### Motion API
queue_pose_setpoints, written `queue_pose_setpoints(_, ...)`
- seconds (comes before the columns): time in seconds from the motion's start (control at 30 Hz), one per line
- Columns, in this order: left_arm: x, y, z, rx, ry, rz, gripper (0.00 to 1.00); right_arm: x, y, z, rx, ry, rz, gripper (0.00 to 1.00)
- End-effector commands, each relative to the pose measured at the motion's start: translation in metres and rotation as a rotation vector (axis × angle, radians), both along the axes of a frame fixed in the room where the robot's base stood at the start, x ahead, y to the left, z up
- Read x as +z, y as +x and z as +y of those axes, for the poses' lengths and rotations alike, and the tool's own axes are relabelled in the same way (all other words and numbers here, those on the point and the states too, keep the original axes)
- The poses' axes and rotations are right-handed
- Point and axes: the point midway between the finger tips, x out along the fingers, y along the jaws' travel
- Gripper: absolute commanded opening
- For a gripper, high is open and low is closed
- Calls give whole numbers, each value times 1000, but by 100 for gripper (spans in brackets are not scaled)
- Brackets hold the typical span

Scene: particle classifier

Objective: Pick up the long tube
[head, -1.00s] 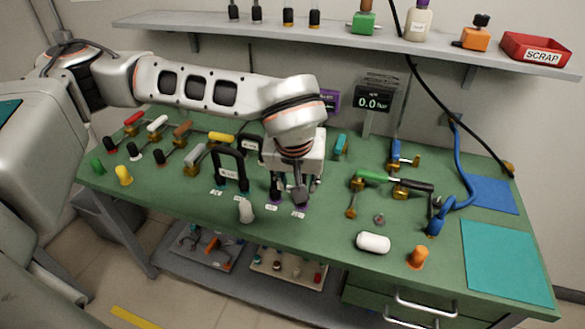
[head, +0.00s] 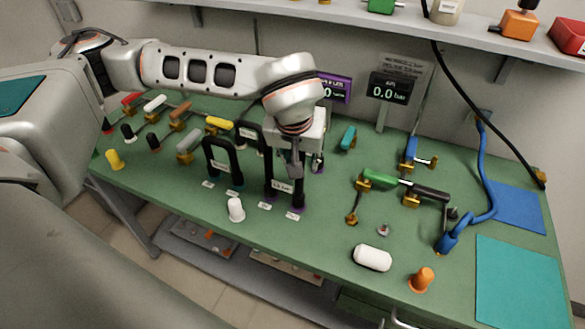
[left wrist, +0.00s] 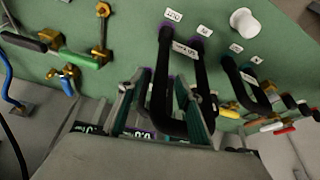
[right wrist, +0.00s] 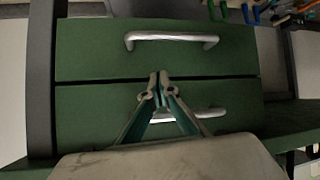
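A black U-shaped tube with a white label and purple marks at its feet (head: 270,175) stands upright on the green bench, partly hidden by my left gripper. My left gripper (head: 294,170) is at this tube. In the left wrist view, the tube's bend (left wrist: 182,127) is close to me, and the open fingers (left wrist: 162,105) reach along it; contact is not clear. A smaller black U-shaped tube with teal marks (head: 222,160) stands to its left. A third dark tube (head: 250,133) stands behind. My right gripper (right wrist: 159,78) is shut and empty in front of the drawers.
A white stopper (head: 235,208) stands just in front of the tubes. A white capsule (head: 372,257), an orange stopper (head: 421,280) and a green-handled valve assembly (head: 380,178) lie to the right. A gauge display (head: 389,88) and a shelf (head: 470,30) are behind.

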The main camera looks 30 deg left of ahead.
Motion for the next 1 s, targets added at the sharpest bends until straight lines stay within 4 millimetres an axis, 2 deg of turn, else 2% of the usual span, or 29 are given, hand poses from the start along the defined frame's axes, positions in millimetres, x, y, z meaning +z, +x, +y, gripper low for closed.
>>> queue_pose_setpoints(0.2,0,0,1,1,-1,-2,34,-5,-6,-2,2,-4,14,0)
queue_pose_setpoints(0.23,1,0,1,1,-1,-2,29,-6,-8,-1,2,-4,16,0)
queue_pose_setpoints(0.33,1,0,1,1,0,-2,3,-8,-11,0,3,-2,22,0)
queue_pose_setpoints(0.37,1,0,1,1,0,-2,0,-8,-12,0,3,-2,22,0)
queue_pose_setpoints(0.77,2,0,1,1,0,-2,0,-6,-9,0,1,-1,18,0)
queue_pose_setpoints(1.0,25,1,1,1,-1,-5,0,-4,-7,0,1,0,14,0)
